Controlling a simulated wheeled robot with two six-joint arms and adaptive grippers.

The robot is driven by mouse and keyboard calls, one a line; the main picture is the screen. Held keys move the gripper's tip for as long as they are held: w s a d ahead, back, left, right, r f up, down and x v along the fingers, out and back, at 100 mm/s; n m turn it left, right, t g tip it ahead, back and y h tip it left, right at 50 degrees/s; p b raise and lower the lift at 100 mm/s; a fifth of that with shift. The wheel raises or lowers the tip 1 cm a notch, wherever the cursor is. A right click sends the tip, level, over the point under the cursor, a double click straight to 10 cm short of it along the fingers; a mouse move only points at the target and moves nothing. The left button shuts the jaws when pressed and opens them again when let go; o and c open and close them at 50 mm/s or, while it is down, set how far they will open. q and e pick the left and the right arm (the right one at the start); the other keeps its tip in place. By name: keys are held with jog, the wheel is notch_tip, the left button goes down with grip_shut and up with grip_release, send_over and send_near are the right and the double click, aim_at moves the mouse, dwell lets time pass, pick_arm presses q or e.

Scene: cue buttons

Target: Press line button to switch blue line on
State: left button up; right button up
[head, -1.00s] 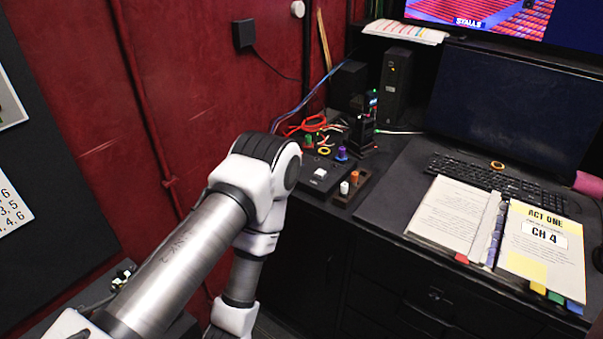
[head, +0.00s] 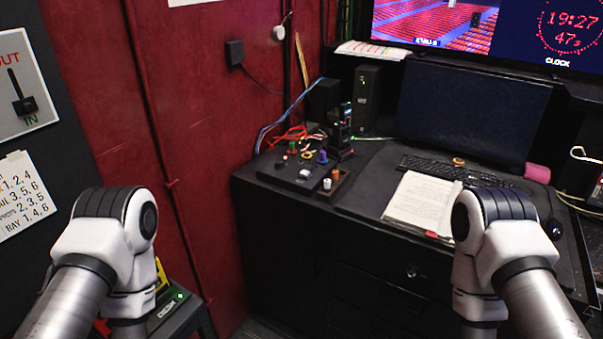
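A low black control box (head: 288,177) sits on the left end of the dark desk in the head view. It carries a small white button (head: 305,173) and coloured knobs stand around it, among them a purple one (head: 323,157). I cannot tell which control is the line button, and no lit blue line light is clear. A low unit (head: 172,308) with a green light is at the lower left, partly behind my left arm. Both my arms show bent, left and right of the desk's front, but neither gripper is in view.
A wooden holder (head: 336,186) with orange and white pegs stands beside the box. A keyboard (head: 450,170), dark monitor (head: 470,103) and open papers (head: 421,201) fill the right of the desk. My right arm covers part of the papers. Red wall (head: 205,140) borders the left.

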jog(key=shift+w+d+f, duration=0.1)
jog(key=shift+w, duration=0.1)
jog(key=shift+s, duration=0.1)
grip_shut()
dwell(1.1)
